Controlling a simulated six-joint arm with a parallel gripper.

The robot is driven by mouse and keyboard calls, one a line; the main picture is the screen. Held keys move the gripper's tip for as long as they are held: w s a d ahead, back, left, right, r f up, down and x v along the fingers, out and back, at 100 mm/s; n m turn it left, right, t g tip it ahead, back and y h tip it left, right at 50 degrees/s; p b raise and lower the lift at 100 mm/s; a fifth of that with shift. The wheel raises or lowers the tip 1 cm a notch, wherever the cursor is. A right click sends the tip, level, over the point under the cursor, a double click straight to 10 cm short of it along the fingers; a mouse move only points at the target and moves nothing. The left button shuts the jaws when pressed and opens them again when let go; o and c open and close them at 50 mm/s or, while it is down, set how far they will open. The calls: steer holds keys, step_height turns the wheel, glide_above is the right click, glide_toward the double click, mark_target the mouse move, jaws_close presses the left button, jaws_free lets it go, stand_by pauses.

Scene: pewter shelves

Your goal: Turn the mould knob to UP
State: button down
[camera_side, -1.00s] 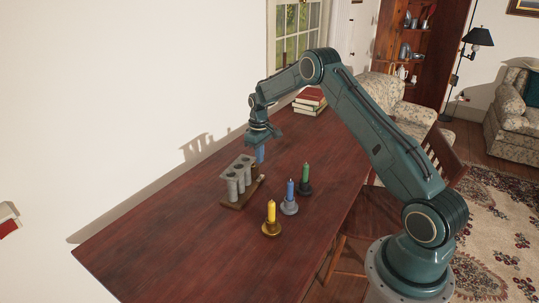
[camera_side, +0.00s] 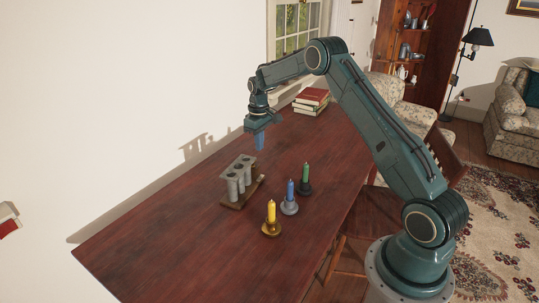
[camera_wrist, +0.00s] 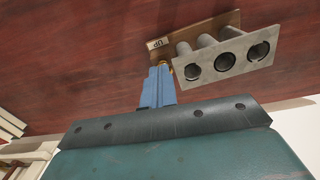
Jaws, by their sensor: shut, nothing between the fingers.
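The grey candle mould (camera_side: 236,172) stands on a wooden base near the middle of the table, with several upright tubes. In the wrist view its top plate (camera_wrist: 228,56) shows round openings, and a small label (camera_wrist: 157,44) reading UP appears upside down on the base. A brass-coloured bit, perhaps the knob (camera_wrist: 169,68), shows beside the fingertips, mostly hidden, so its setting cannot be read. My gripper (camera_side: 260,147) has blue fingers, closed together and empty, pointing down above the mould's far end. They also show in the wrist view (camera_wrist: 161,70).
Yellow (camera_side: 271,212), blue (camera_side: 290,190) and green (camera_side: 305,174) candles stand in holders to the right of the mould. Books (camera_side: 311,98) are stacked at the table's far end. The near part of the table is clear.

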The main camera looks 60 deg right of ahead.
steer(key=shift+w+d+r+n, duration=0.15)
steer(key=shift+d+n, duration=0.15)
steer(key=shift+n, duration=0.7)
steer(key=shift+w+d+r+n, duration=0.15)
steer(key=shift+d+n, duration=0.2)
steer(key=shift+n, duration=0.65)
steer(key=shift+w+d+r+n, duration=0.15)
steer(key=shift+d+n, duration=0.15)
steer(key=shift+n, duration=0.7)
steer(key=shift+f, duration=0.1)
steer(key=shift+f, duration=3.4)
steer(key=shift+w+a, duration=0.4)
steer(key=shift+w, duration=0.1)
steer(key=shift+a, duration=0.1)
steer(key=shift+s, duration=0.2)
steer(key=shift+s+d, duration=0.2)
steer(key=shift+s, duration=0.05)
